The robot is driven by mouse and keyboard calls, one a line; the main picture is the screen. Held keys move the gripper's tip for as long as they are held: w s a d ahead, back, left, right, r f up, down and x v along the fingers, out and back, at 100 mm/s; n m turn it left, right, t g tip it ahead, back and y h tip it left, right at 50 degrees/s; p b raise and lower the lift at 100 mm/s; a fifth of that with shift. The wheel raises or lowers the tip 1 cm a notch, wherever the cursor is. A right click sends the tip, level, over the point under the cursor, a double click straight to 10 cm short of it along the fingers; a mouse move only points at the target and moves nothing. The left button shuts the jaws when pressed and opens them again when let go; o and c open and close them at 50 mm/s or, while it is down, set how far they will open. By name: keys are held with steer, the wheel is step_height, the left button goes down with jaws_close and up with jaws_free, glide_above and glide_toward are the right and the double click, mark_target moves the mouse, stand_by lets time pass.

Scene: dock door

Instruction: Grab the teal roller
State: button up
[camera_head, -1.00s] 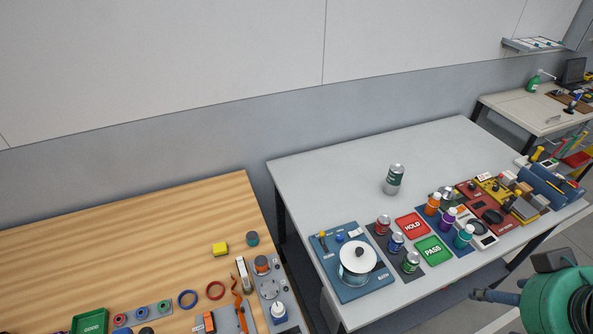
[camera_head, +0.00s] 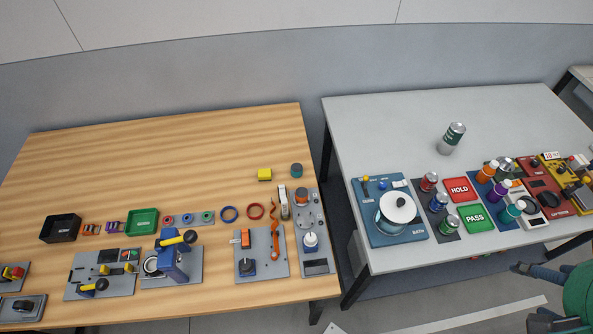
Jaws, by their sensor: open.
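The teal roller (camera_head: 296,171) is a short, dark teal cylinder with a darker top. It stands upright near the back right corner of the wooden table, just right of a yellow block (camera_head: 264,174). Nothing touches it. My gripper (camera_head: 530,293) shows only partly at the lower right edge, beside the green part of my arm. Its dark fingers point left and are open, with nothing seen between them. It is far to the right of the roller and in front of the grey table.
Another short cylinder (camera_head: 301,195) sits on a grey plate just in front of the roller. The wooden table (camera_head: 180,145) is clear behind. A gap separates it from the grey table (camera_head: 390,125).

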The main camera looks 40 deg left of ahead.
steer(key=w+a+f+n+g+y+b, duration=0.1)
steer(key=w+a+f+n, duration=0.1)
steer(key=w+a, duration=1)
steer(key=w+a+f+n+g+b, duration=0.1)
steer(key=w+a+f+n, duration=0.15)
steer(key=w+a, duration=0.9)
steer(key=n+g+b, duration=0.2)
glide_above(297, 167)
steer(key=s, duration=0.2)
step_height(297, 167, down, 24)
steer(key=shift+w+d, duration=0.15)
steer(key=shift+d, duration=0.25)
steer(key=shift+f, duration=0.2)
steer(key=shift+w+a+f+b, duration=0.15)
steer(key=shift+f+b, duration=0.1)
steer(key=shift+f, duration=1.15)
steer(key=shift+w+f+b, duration=0.2)
steer(key=shift+f+b, duration=0.1)
steer(key=shift+f, duration=1.05)
steer(key=shift+w+a+f+b, duration=0.15)
steer(key=shift+f+b, duration=0.1)
steer(key=shift+f, duration=1.15)
